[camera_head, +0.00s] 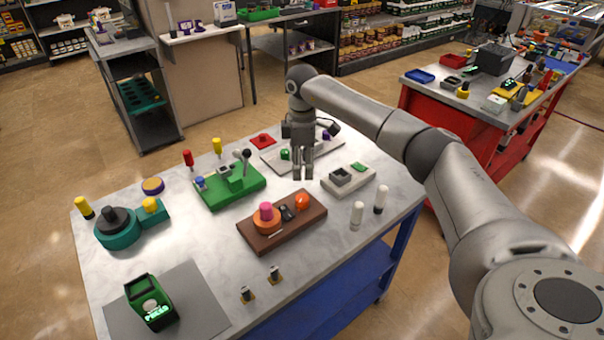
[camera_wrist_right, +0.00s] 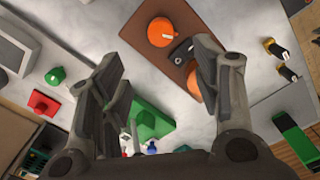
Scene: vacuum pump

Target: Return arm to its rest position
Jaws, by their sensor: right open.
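My right arm reaches in from the right side of the head view, over the marble-topped table (camera_head: 190,245). My right gripper (camera_head: 303,176) hangs fingers down above the far middle of the table. In the wrist view its fingers (camera_wrist_right: 165,85) are apart, with nothing held between them. Below it in the wrist view lie a brown board (camera_wrist_right: 172,45) with orange parts and a green block (camera_wrist_right: 150,123), partly hidden by the fingers. In the head view the brown board (camera_head: 283,232) is nearer the front. My left gripper is out of view.
Around the gripper stand a green fixture (camera_head: 232,190), a grey tray (camera_head: 280,160) and a light grey block (camera_head: 350,182). A teal pump-like part (camera_head: 118,236) and a green meter (camera_head: 150,302) are at left. A red workbench (camera_head: 425,105) stands behind the arm.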

